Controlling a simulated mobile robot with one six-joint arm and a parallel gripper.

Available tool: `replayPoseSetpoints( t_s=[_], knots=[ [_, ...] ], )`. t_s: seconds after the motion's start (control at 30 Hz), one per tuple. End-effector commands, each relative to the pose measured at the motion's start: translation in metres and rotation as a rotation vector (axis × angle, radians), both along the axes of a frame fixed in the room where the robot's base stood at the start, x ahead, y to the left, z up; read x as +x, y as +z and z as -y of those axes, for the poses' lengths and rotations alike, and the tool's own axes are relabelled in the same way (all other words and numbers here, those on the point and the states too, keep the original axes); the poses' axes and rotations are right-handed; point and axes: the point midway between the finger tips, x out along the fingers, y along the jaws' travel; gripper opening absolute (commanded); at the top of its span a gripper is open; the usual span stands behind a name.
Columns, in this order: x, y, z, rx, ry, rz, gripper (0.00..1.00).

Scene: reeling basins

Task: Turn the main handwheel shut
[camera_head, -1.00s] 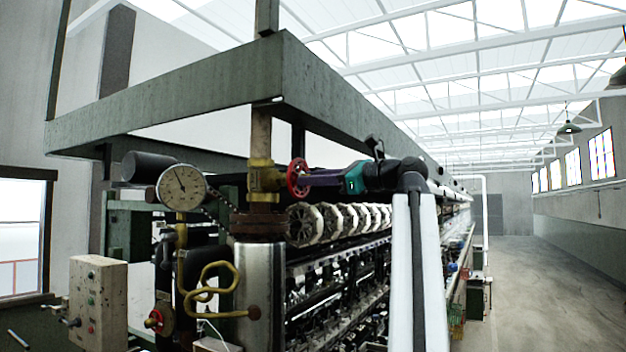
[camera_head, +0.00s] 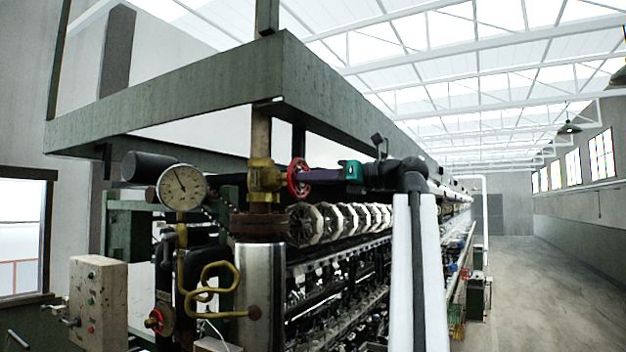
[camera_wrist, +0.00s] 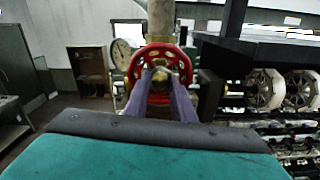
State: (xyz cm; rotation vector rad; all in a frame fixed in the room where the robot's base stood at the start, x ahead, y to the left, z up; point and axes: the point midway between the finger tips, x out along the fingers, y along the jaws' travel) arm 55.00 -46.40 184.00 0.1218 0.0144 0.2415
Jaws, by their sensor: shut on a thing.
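The red handwheel (camera_head: 298,178) sits on the right side of a brass valve (camera_head: 264,180) on the vertical pipe. In the wrist view the red wheel (camera_wrist: 160,66) is straight ahead, with its brass hub in the middle. My gripper (camera_head: 312,176) reaches in from the right, its purple fingers shut on the handwheel. In the wrist view both fingers (camera_wrist: 160,84) reach to the wheel around its hub. The fingertips' exact contact is partly hidden by the wheel. A smaller red handwheel (camera_head: 154,320) sits low at the left.
A round gauge (camera_head: 182,187) stands left of the valve. Bent yellow pipes (camera_head: 212,285) and a steel cylinder (camera_head: 261,290) are below. A green beam frame (camera_head: 190,105) runs overhead. Reels (camera_head: 335,222) line the machine behind.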

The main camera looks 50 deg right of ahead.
Motion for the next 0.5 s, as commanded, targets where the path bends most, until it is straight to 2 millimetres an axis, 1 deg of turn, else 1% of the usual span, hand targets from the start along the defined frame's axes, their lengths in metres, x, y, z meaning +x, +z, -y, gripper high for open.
replayPoseSetpoints(
  t_s=[0.07,0.1,0.13,0.17,0.5],
  knots=[
    [0.0000,0.0003,-0.0002,-0.001,0.000,0.000,0.00],
    [0.0000,0.0003,-0.0002,-0.002,0.000,0.000,0.28],
    [0.0000,0.0003,-0.0001,-0.002,0.000,0.000,0.33],
    [0.0000,0.0003,-0.0001,-0.002,0.000,0.000,0.34],
    [-0.0016,0.0001,0.0002,-0.003,0.000,0.001,0.34]
  ],
)
